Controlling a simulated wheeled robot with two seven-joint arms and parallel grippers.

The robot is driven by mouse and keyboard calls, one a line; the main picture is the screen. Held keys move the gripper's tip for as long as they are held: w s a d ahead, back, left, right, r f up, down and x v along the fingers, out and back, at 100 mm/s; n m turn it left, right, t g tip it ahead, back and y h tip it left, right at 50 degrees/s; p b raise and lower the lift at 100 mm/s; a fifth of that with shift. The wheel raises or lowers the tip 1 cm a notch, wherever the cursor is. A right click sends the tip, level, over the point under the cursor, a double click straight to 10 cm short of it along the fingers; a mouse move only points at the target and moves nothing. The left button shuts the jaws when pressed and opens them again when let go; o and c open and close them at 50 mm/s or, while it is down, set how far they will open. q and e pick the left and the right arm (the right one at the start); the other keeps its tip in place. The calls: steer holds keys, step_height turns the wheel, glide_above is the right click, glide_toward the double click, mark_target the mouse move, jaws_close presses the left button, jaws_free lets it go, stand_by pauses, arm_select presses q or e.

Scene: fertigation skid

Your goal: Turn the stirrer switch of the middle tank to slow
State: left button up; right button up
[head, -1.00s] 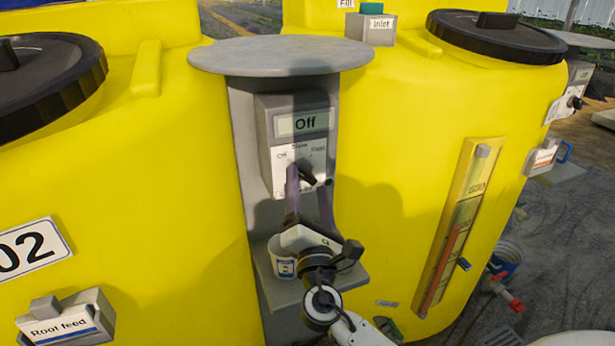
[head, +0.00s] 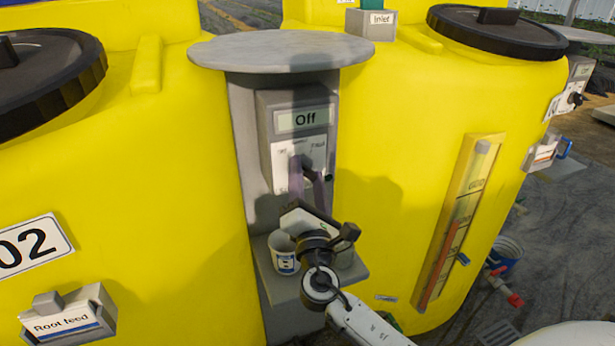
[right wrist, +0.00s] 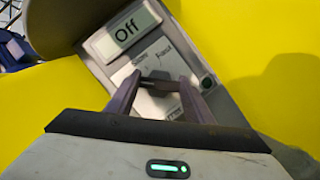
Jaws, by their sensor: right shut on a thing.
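The stirrer switch box (head: 266,140) is grey and mounted on a grey post between yellow tanks. Its display (head: 304,119) reads "Off", as it also does in the right wrist view (right wrist: 128,29). The dark switch knob (right wrist: 160,86) shows between my fingers in the right wrist view; in the head view it is mostly hidden by them. My right gripper (head: 308,168) is at the box's lower face, its purple fingers shut on the knob. The dial labels are partly covered, and I cannot read the knob's pointing clearly. My left gripper is not in view.
A round grey cover (head: 280,50) overhangs the box. A level gauge (head: 455,230) is on the right tank. A "Root feed" box (head: 66,318) is at lower left.

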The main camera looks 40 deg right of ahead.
steer(key=shift+m, duration=0.3)
steer(key=m+g, duration=0.1)
steer(key=m, duration=0.3)
steer(key=shift+g+h, duration=0.3)
steer(key=shift+g, duration=0.1)
steer(key=m, duration=0.2)
steer(key=m+g+p, duration=0.1)
steer(key=m, duration=0.1)
steer(key=shift+r+g, duration=0.1)
steer(key=shift+g, duration=0.2)
steer(key=shift+m+p, duration=0.3)
steer(key=o, duration=1)
steer(key=shift+o, duration=0.2)
